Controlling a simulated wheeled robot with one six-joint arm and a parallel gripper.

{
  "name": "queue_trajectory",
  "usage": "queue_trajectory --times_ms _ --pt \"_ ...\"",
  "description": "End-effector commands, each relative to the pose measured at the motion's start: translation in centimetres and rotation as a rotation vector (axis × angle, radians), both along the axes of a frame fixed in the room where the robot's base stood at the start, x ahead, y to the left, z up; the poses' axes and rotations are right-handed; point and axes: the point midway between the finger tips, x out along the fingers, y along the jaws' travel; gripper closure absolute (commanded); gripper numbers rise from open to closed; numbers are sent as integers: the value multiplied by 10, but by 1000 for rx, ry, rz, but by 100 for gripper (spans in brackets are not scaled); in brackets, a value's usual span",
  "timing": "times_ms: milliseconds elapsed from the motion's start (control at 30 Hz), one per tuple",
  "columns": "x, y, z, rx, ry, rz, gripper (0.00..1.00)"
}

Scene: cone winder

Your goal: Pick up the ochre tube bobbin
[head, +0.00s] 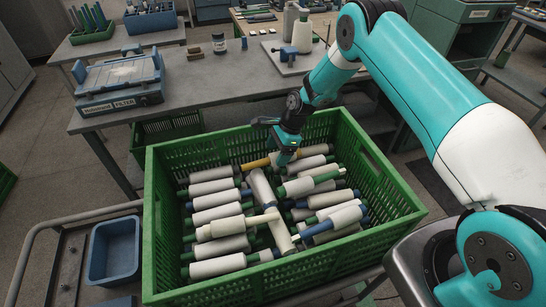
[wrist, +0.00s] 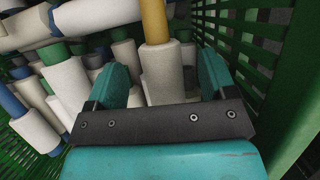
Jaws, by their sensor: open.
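The ochre tube bobbin shows its ochre tube end (head: 254,164) near the back of the green crate (head: 170,265), among many white-wound bobbins. In the wrist view its ochre tube (wrist: 154,21) points up the picture, and its white yarn body (wrist: 162,68) lies between the two teal fingers. My gripper (head: 284,156) is open at the crate's back part, just right of the ochre end, and hides part of that bobbin in the head view. In the wrist view my gripper (wrist: 162,78) has its fingers apart on either side of the yarn. Whether they touch it I cannot tell.
The crate's slatted wall (wrist: 255,60) stands close on the right in the wrist view. Neighbouring bobbins with green and blue tubes crowd the left; a grey-wound bobbin (head: 268,200) lies across others. A blue bin (head: 114,250) is left of the crate, and a grey table (head: 205,90) stands behind.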

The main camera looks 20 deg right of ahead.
Motion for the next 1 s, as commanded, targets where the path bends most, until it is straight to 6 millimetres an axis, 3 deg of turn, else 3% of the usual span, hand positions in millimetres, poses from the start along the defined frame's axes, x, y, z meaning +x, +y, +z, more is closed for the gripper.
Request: queue_trajectory --times_ms 200,467,700,1000 --pt "-1 11 -24 0 0 1 23" --pt "0 11 -27 -1 -1 0 23" --pt "0 11 -27 0 -1 0 78" --pt "0 11 -26 0 -1 0 78"
